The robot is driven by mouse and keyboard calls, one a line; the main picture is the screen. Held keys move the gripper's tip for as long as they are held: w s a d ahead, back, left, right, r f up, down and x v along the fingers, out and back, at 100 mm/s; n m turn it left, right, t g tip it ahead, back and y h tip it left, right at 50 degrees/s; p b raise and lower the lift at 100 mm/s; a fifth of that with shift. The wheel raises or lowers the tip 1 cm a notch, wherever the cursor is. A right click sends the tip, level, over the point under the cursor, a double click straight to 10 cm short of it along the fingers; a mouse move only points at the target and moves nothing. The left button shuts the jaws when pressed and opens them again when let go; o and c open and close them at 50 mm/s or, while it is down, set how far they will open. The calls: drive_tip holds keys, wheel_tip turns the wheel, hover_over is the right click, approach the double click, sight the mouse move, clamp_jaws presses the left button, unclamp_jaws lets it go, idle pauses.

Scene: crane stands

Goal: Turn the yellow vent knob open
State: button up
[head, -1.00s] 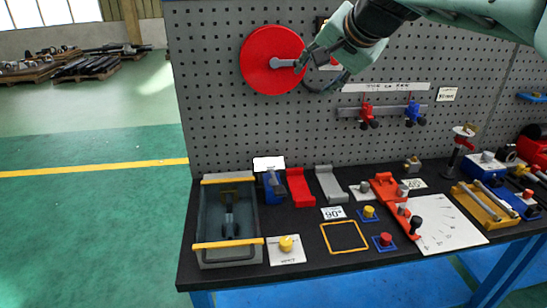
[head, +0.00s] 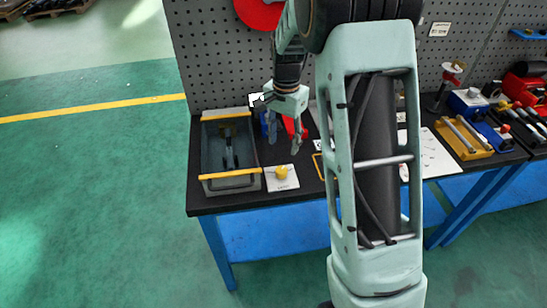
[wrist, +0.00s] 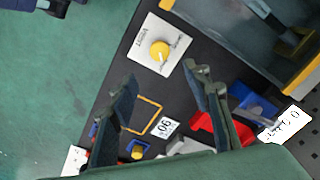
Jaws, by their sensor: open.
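The yellow vent knob (head: 281,172) sits on a white labelled plate (head: 287,184) near the front edge of the bench, right of the grey bin. In the wrist view the knob (wrist: 159,50) lies beyond my fingertips, on its white plate (wrist: 143,63); dark lettering shows on the plate. My gripper (head: 283,144) is open and empty, above and behind the knob, apart from it. In the wrist view its two fingers (wrist: 163,76) stand wide apart below the knob. Nothing hides the knob in either view.
The grey bin (head: 230,183) with yellow edges stands left of the plate. A blue block (wrist: 252,104) and a red piece (wrist: 222,130) lie near the gripper. A yellow square outline (wrist: 147,116) lies on the bench. My arm covers much of the bench's middle.

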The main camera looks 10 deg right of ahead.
sight(281, 169)
drive_tip(key=f, duration=0.6)
drive_tip(key=f+p, duration=0.1)
drive_tip(key=f, duration=0.4)
drive_tip(key=shift+a+f, duration=0.2)
drive_tip(key=shift+f, duration=0.15)
drive_tip(key=c, duration=1.2)
drive_tip(key=shift+o, duration=0.2)
